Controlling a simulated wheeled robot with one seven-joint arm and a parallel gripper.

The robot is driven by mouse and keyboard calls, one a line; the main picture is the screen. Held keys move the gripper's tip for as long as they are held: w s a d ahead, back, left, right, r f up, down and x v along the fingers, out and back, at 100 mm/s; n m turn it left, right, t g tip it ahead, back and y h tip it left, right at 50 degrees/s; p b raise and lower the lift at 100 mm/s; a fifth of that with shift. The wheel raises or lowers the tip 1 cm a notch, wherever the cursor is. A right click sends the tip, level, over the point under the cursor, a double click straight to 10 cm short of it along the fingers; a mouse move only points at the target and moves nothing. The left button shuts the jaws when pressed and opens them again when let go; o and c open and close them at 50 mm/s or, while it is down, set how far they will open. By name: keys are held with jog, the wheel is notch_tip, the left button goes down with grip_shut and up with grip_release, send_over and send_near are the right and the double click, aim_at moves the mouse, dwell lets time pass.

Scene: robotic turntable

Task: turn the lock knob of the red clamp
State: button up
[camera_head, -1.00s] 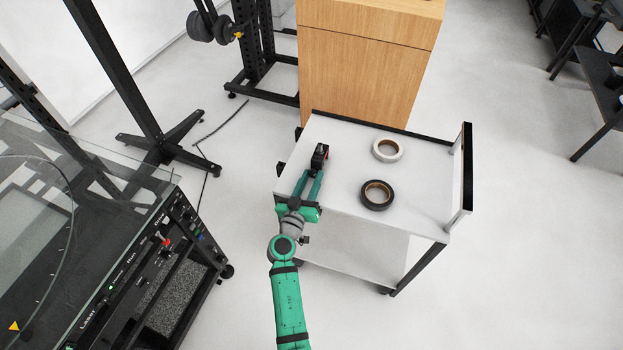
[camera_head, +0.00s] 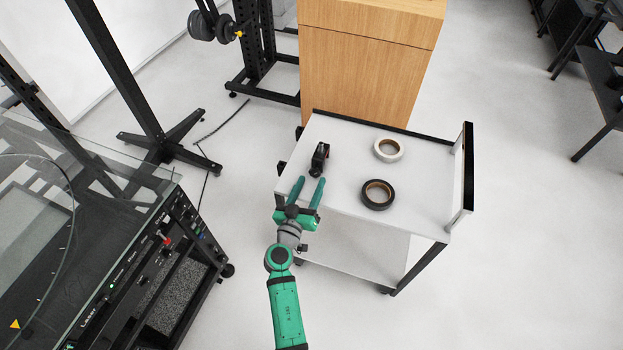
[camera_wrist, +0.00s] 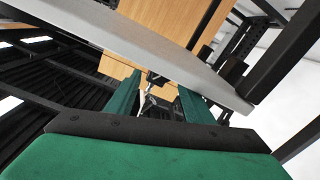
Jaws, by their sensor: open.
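The clamp (camera_head: 319,159) is a small, mostly black thing with a little red near its top. It lies on the white top of the cart (camera_head: 340,190), left of two tape rolls. Its lock knob is too small to make out. My gripper (camera_head: 310,182) is open and empty, with its two green fingers pointing toward the clamp from the near side. The fingertips are a short gap short of the clamp. In the wrist view my gripper (camera_wrist: 160,82) has a small dark shape between its fingers, and I cannot tell whether that is the clamp.
A white tape roll (camera_head: 388,150) and a black tape roll (camera_head: 377,194) lie to the right on the cart. A handle (camera_head: 461,170) stands at its right end. A wooden cabinet (camera_head: 365,65) is behind. A glass-topped machine (camera_head: 120,250) stands at left.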

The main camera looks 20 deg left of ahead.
jog(key=s, duration=0.7)
jog(key=shift+s+a, duration=0.2)
jog(key=shift+s, duration=0.2)
jog(key=shift+w, duration=0.1)
